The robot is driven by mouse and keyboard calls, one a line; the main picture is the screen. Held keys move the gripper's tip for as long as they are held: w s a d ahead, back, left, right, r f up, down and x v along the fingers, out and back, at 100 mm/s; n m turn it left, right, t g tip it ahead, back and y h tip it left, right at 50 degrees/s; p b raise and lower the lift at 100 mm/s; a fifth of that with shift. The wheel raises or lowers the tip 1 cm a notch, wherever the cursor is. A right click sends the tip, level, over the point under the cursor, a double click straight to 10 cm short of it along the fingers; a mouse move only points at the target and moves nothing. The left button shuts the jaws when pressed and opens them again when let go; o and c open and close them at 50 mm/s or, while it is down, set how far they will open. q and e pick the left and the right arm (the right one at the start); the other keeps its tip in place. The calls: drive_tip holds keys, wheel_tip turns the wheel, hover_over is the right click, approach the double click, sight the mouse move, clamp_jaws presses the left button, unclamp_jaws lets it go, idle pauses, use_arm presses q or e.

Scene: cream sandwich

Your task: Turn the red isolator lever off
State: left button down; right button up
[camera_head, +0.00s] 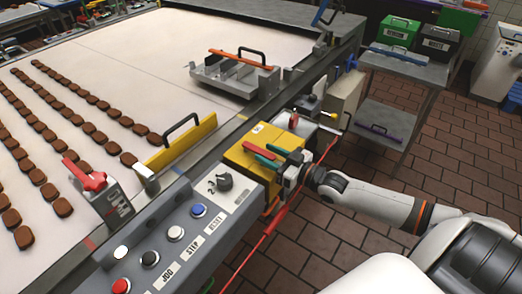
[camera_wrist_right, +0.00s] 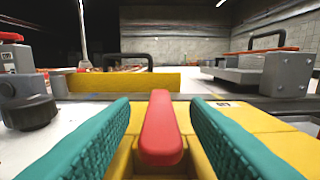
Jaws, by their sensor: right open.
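The red isolator lever (camera_head: 258,151) sits on a yellow box (camera_head: 245,160) at the side of the conveyor. In the right wrist view the lever (camera_wrist_right: 161,128) stands out in the middle, pointing toward the camera. My right gripper (camera_head: 267,154) is open, with its teal fingers on either side of the lever. In the wrist view the gripper (camera_wrist_right: 160,135) shows a gap between each finger and the lever, so I see no contact. The lever's base is partly hidden. My left gripper is not in view.
A grey control panel (camera_head: 172,250) with buttons and a black knob lies left of the yellow box. The belt (camera_head: 130,70) carries rows of brown biscuits. A yellow handled bar (camera_head: 183,143) and a metal fixture (camera_head: 235,75) stand near its edge. Open tiled floor lies right.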

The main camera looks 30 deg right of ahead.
sight(261, 150)
drive_tip(key=shift+x, duration=1.5)
drive_tip(key=shift+c, duration=0.5)
clamp_jaws()
